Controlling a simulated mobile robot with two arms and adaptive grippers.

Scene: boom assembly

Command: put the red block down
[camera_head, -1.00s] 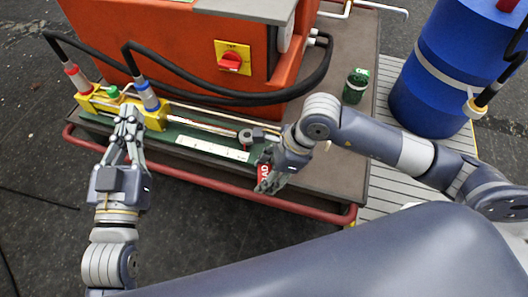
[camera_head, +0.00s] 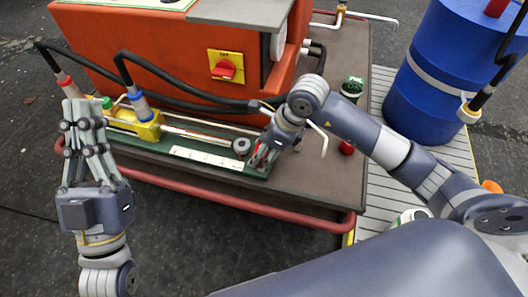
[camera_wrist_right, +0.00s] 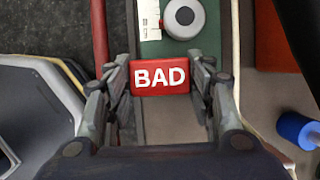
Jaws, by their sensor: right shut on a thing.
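The red block (camera_wrist_right: 160,77) has "BAD" in white on its face. My right gripper (camera_wrist_right: 159,82) is shut on it, with one finger at each side. In the head view, my right gripper (camera_head: 262,158) is at the right end of the green strip (camera_head: 222,163), near a round grey knob (camera_head: 241,146). Only a little of the red block shows there, between the fingers. I cannot tell whether the block touches the surface below. My left gripper (camera_head: 84,112) is empty and looks open, in front of the left end of the yellow-ended cylinder (camera_head: 147,131).
The orange machine (camera_head: 150,50) with a red switch stands behind the strip. A green can (camera_head: 352,87) and a small red item (camera_head: 346,147) are on the brown tabletop (camera_head: 310,185). A red rail (camera_head: 250,216) runs along the front. A blue barrel (camera_head: 435,70) stands right.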

